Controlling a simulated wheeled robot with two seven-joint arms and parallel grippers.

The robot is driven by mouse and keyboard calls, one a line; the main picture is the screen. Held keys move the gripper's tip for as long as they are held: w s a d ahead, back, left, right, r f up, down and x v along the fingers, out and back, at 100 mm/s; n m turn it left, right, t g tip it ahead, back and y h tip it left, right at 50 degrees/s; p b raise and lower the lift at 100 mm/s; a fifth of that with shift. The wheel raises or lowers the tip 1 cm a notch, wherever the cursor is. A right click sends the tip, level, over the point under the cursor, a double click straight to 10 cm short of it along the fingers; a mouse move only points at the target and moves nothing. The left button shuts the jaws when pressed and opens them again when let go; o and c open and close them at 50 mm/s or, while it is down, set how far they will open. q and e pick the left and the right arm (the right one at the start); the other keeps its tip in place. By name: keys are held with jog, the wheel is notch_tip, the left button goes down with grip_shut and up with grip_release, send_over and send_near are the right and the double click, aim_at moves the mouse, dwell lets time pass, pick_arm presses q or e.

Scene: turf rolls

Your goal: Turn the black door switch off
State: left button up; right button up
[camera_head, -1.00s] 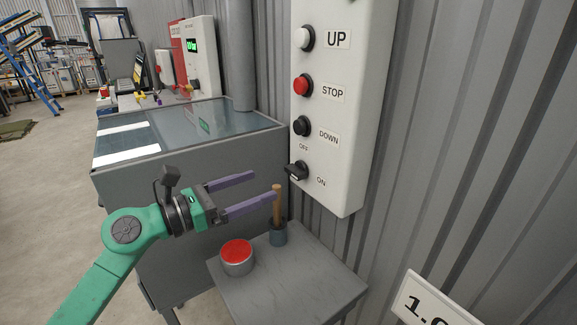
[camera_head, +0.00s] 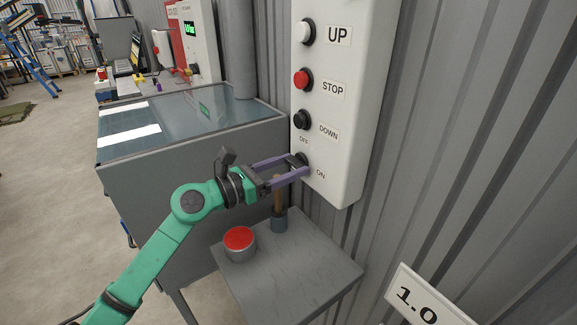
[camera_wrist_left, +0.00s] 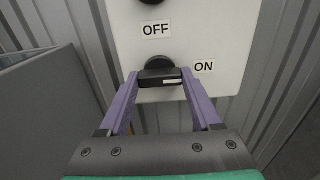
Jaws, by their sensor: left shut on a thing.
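The black door switch (camera_head: 301,159) is a rotary knob at the bottom of the white control panel (camera_head: 335,180), between the OFF and ON labels. In the left wrist view the knob (camera_wrist_left: 160,76) lies crosswise, and its white mark is at the right end, on the ON side. My left gripper (camera_head: 298,165) is at the switch, and it is shut on the knob, one purple finger at each end. In the left wrist view the fingertips (camera_wrist_left: 160,77) touch the knob's ends. Part of the knob is hidden behind the fingers in the head view. My right gripper is not in view.
Above the switch are the black DOWN (camera_head: 302,120), red STOP (camera_head: 302,79) and white UP (camera_head: 306,32) buttons. A grey cabinet (camera_head: 150,190) stands left.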

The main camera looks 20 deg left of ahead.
pick_arm(q)
jog(key=shift+n+p, duration=0.3)
jog(key=shift+n, duration=0.2)
jog(key=n+p, duration=0.2)
jog(key=n, duration=0.1)
jog(key=shift+r+n, duration=0.15)
jog(key=shift+n, duration=0.25)
jog(key=n+p, duration=0.3)
jog(key=n, duration=0.1)
jog(key=n+p, duration=0.3)
jog(key=n, duration=0.2)
jog(key=shift+n+p, duration=0.3)
jog(key=shift+n, duration=0.1)
jog(key=shift+n+p, duration=0.95)
jog(key=shift+n, duration=0.65)
jog(key=o, duration=1.4)
